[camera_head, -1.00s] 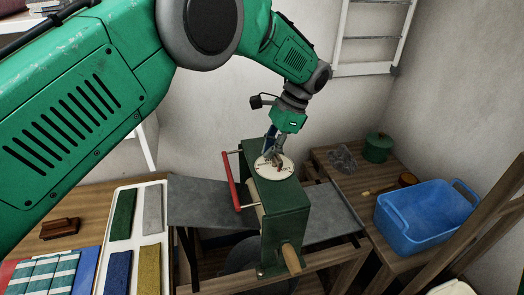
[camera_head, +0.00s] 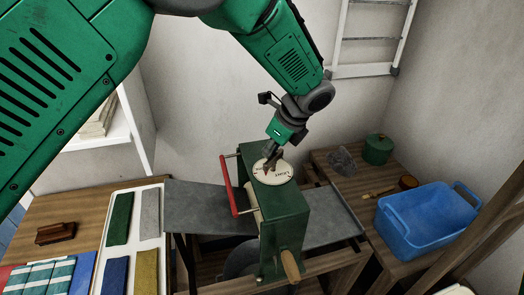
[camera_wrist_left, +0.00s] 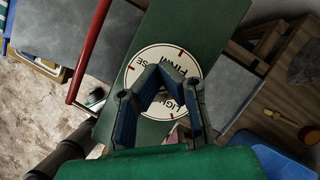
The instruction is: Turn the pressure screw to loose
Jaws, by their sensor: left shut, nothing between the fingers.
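The green wringer box (camera_head: 287,215) stands on the bench with a round cream dial (camera_head: 284,174) on top. In the left wrist view the dial (camera_wrist_left: 135,76) carries red marks and the words FIRM and LIGHT, plus a partly covered word ending in SE. My left gripper (camera_head: 268,167) points down over the dial's left part in the head view. It is shut and empty; its fingers (camera_wrist_left: 161,72) cover the dial's middle in the wrist view. The screw's grip and its setting are hidden or too small to tell. My right gripper is out of view.
A red bar (camera_head: 228,187) runs along the wringer's left side, and a wooden handle (camera_head: 290,266) sticks out in front. Grey boards (camera_head: 208,205) flank it. A blue tub (camera_head: 425,220) and green pot (camera_head: 377,149) stand right; a tray of cloths (camera_head: 151,228) lies left.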

